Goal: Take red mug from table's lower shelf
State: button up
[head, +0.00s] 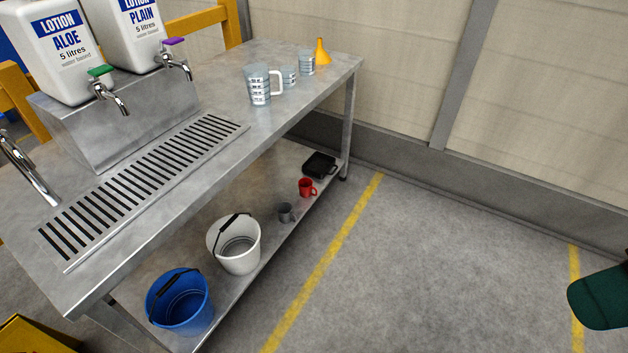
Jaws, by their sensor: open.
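The red mug (306,187) stands upright on the lower shelf (262,188) of the steel table (215,85), near the shelf's open front edge. Its handle is on the right side. A grey mug (285,212) stands nearer on the same shelf, and a black tray (319,164) lies just beyond the red mug. My gripper is not in view.
A white bucket (236,245) and a blue bucket (180,302) stand at the shelf's near end. The floor (400,250) in front of the shelf is clear.

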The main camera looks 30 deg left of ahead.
aim_at(308, 190)
jog(key=i, duration=3.65)
jog(key=u, duration=3.9)
